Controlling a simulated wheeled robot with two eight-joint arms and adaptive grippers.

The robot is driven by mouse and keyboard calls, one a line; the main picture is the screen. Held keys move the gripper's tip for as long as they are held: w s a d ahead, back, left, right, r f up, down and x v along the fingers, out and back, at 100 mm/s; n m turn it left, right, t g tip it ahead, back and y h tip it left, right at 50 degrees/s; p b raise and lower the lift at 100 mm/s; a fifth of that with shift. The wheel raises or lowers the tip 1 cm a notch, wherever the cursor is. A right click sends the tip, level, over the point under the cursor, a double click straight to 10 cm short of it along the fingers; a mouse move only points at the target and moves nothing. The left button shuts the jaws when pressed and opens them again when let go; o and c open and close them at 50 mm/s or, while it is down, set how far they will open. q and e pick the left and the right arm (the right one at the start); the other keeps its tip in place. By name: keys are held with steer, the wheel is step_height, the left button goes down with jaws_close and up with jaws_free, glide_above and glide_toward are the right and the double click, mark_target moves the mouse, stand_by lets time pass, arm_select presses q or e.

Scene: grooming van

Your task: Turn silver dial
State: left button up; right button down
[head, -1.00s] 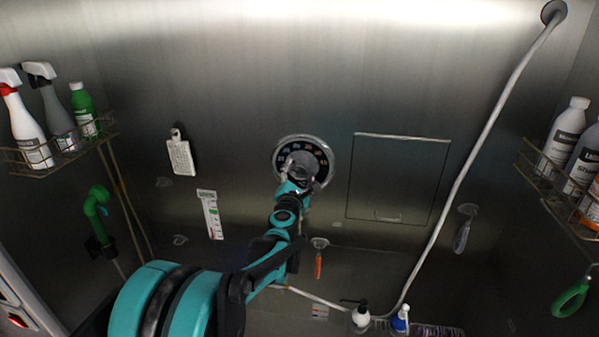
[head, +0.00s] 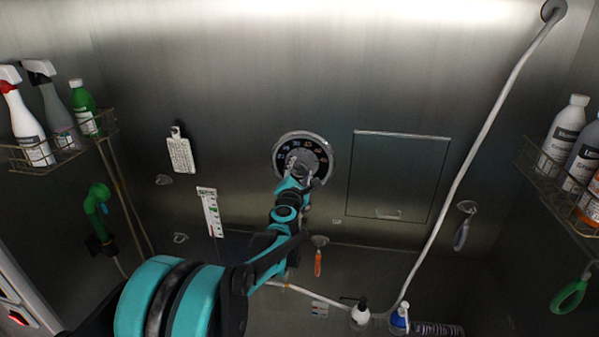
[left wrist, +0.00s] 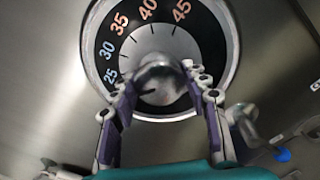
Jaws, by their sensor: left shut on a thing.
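The silver dial (head: 300,166) is on the back metal wall, a round knob in the middle of a black ring with numbers and a silver rim. In the left wrist view the knob (left wrist: 158,80) shows close up, with the numbers 25 to 45 around it. A dark mark on the knob's plate points to the lower left, near 25. My left gripper (head: 299,179) is at the dial, shut on the knob, with one finger on each side in the left wrist view (left wrist: 157,85). The fingers hide part of the lower ring. My right gripper is not in view.
A square hatch (head: 398,178) is right of the dial. A white hose (head: 478,140) hangs down the wall at the right. Wire shelves with bottles stand at left (head: 28,160) and right (head: 540,172).

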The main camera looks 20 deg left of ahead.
arm_select(q)
steer(key=m+b, duration=0.1)
steer(key=m, duration=0.1)
steer(key=shift+f+m, duration=0.1)
steer(key=shift+m, duration=0.3)
steer(key=m+b, duration=0.1)
steer(key=m, duration=0.2)
steer(key=shift+m+b, duration=0.3)
steer(key=shift+b, duration=0.1)
steer(key=m+b, duration=0.1)
steer(key=m, duration=0.2)
steer(key=shift+m, duration=0.4)
steer(key=shift+m+b, duration=0.4)
steer(key=shift+m, duration=1.5)
steer(key=o, duration=1.2)
steer(key=shift+c, duration=0.2)
steer(key=shift+s, duration=0.15)
